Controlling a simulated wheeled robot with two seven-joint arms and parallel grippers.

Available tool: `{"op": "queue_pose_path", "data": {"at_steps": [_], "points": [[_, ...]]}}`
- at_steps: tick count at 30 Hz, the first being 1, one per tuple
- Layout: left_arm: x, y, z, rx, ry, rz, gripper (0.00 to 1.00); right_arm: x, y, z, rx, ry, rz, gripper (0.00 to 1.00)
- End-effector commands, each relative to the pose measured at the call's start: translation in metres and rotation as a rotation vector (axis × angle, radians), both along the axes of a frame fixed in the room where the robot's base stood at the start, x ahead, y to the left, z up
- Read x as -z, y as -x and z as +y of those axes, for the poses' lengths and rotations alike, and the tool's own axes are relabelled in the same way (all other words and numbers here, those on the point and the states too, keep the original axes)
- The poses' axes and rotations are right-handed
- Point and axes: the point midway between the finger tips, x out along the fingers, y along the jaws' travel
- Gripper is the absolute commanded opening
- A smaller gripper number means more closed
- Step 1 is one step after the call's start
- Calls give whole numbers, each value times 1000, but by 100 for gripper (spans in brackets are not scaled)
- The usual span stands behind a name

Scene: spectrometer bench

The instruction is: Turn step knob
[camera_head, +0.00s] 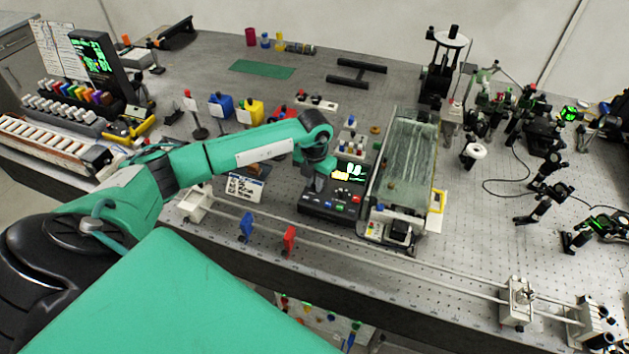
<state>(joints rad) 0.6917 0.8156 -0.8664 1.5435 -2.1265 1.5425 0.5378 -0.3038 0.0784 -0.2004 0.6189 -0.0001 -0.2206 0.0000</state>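A small black control box (334,212) stands on the perforated bench near its front edge, with a lit screen (349,171) and several coloured buttons or knobs on its sloped front. My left arm, green and white, reaches in from the left and bends down over the box's left part. My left gripper (314,188) points downward at the left side of the panel. Its fingers are dark and small here, so I cannot tell whether they are open, shut or touching a control. I cannot pick out the step knob; the gripper may hide it. My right gripper is not in view.
A glass-covered tank (403,165) stands close to the right of the box. A rail (375,262) with blue (246,226) and red (289,240) holders runs along the front edge. A small printed card (245,187) stands left of the box. Optics mounts crowd the right.

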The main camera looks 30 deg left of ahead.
Motion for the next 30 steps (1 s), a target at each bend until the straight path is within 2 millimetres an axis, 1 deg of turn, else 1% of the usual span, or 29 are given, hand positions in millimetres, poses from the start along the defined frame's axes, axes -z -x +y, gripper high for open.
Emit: {"op": "queue_pose_path", "data": {"at_steps": [5, 11, 17, 24, 30], "points": [[0, 0, 0, 7, 0, -1, 0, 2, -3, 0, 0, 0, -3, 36], [2, -1, 0, 63, 0, -2, 0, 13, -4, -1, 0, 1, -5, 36], [5, -1, 1, 191, -1, -4, 0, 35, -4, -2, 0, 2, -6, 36], [5, -1, 1, 397, -1, -4, 0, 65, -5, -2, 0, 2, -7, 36], [4, -1, 1, 555, -1, -4, 0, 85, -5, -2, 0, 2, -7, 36]]}}
